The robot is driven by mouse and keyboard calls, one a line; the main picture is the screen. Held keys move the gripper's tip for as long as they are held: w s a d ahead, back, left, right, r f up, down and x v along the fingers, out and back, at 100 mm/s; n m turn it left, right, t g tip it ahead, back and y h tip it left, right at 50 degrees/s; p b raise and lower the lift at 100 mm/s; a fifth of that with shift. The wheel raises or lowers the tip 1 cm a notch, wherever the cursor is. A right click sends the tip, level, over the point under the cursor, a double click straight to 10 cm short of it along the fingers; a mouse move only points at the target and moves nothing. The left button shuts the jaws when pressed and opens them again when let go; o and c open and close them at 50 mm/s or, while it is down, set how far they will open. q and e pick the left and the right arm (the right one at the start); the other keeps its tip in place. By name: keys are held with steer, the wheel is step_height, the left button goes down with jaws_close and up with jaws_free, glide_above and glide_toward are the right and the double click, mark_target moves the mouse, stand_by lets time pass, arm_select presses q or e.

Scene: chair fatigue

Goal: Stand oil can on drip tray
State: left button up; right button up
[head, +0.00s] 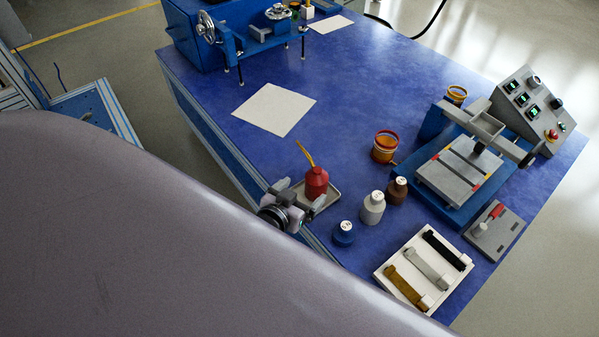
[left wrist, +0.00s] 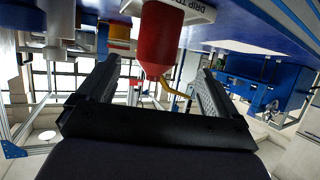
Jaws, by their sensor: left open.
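The red oil can (head: 316,182), with a thin yellow spout, stands upright on the pale drip tray (head: 332,196) near the left edge of the blue table. In the left wrist view the picture is upside down; the red can (left wrist: 162,38) and the lettered drip tray (left wrist: 205,12) show at the top. My left gripper (head: 301,194) is open beside the can, at the tray's near side. In the wrist view its fingers (left wrist: 158,66) lie apart on either side of the can, with visible gaps. My right gripper is not in view.
Blue (head: 343,236), white (head: 373,210) and brown (head: 396,192) bottles stand right of the tray. A white box of strips (head: 388,262), an orange-banded container (head: 384,150) and a press (head: 455,175) are farther right. Bare table lies behind the can, around a white sheet (head: 274,108).

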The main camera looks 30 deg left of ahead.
arm_select(q)
steer(key=s+d+r+m+g+h, duration=0.1)
steer(key=s+d+g+h, duration=0.15)
steer(key=s, duration=0.45)
steer(key=s+d+r+m+g+h, duration=0.1)
steer(key=s+d+m, duration=0.1)
steer(key=s+d, duration=0.35)
steer(key=s+a+r+p, duration=0.2)
steer(key=a+r+p, duration=0.1)
steer(key=r+p, duration=1)
steer(key=p, duration=0.5)
steer(key=shift+s+a+r, duration=0.15)
steer(key=shift+s+r, duration=0.05)
steer(key=shift+r, duration=0.2)
steer(key=shift+r+t+y, duration=0.1)
steer(key=shift+t+y, duration=0.15)
